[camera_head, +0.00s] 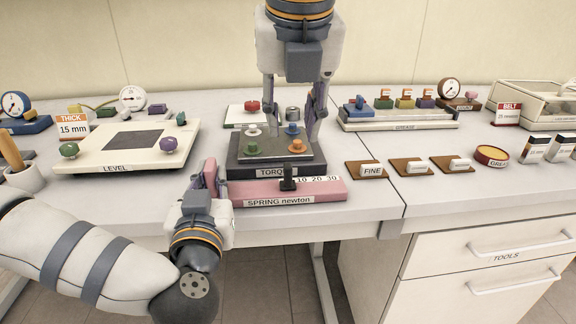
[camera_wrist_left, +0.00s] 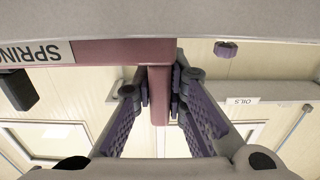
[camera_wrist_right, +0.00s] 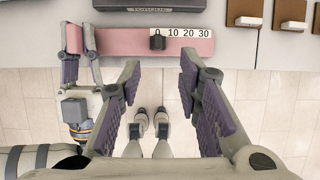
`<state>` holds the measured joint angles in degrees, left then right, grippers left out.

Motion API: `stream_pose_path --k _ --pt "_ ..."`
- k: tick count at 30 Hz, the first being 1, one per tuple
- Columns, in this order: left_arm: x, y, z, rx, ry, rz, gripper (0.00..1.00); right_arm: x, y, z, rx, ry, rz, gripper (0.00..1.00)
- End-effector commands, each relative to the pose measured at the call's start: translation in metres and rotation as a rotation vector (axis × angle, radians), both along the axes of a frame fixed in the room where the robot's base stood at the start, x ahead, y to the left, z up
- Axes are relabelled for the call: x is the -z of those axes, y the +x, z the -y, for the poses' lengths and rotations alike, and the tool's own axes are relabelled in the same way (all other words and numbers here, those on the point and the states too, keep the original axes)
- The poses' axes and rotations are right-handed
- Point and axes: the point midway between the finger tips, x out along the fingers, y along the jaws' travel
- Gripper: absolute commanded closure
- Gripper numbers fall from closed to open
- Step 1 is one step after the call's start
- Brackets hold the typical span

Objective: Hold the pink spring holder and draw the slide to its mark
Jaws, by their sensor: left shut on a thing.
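The pink spring holder (camera_head: 325,190), labelled "SPRING newton", lies along the front edge of the bench. The black slide (camera_head: 288,180) stands upright on it beside the 0 end of its white scale (camera_head: 318,180); the right wrist view shows the slide (camera_wrist_right: 157,42) by the 0. My left gripper (camera_head: 211,182) is shut on the pink upright grip at the holder's left end, seen between its fingers (camera_wrist_left: 160,90) in the left wrist view. My right gripper (camera_head: 294,112) points down, open and empty, above the bench behind the slide; its fingers (camera_wrist_right: 157,85) are wide apart.
The dark torque block (camera_head: 275,170) with several coloured knobs sits just behind the holder. The white level plate (camera_head: 100,155) stands to the left. Brown pads (camera_head: 366,171) with white blocks lie to the right.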

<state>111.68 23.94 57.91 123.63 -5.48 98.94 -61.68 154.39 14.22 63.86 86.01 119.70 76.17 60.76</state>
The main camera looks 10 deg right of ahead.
Motion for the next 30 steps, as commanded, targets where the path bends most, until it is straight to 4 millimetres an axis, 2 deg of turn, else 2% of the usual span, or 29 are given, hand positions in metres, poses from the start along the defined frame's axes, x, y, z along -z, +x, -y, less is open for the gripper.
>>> stream_pose_path --k 2,4,12,16,21,27,30 --pt "0.001 0.0 0.0 0.001 0.0 -0.002 1.0 0.003 0.004 -0.002 0.011 0.02 0.005 0.68" --pt "0.001 0.0 0.0 0.001 0.0 -0.002 1.0 0.015 0.009 -0.002 0.011 0.018 0.005 0.68" --pt "0.001 0.0 0.0 0.001 0.0 -0.002 1.0 0.079 0.034 -0.002 0.008 0.014 0.003 0.68" --pt "0.001 0.0 0.0 0.001 0.001 -0.003 1.0 0.099 0.043 -0.002 0.008 0.014 0.004 0.68" --pt "0.002 0.0 0.0 0.001 0.001 -0.003 1.0 0.108 0.047 -0.002 0.008 0.015 0.007 0.68" --pt "0.002 0.0 0.0 0.001 0.001 -0.003 1.0 0.108 0.047 -0.002 0.007 0.015 0.007 0.68" --pt "0.002 0.0 0.0 0.001 0.001 -0.003 1.0 0.108 0.047 -0.002 0.007 0.014 0.007 0.91"
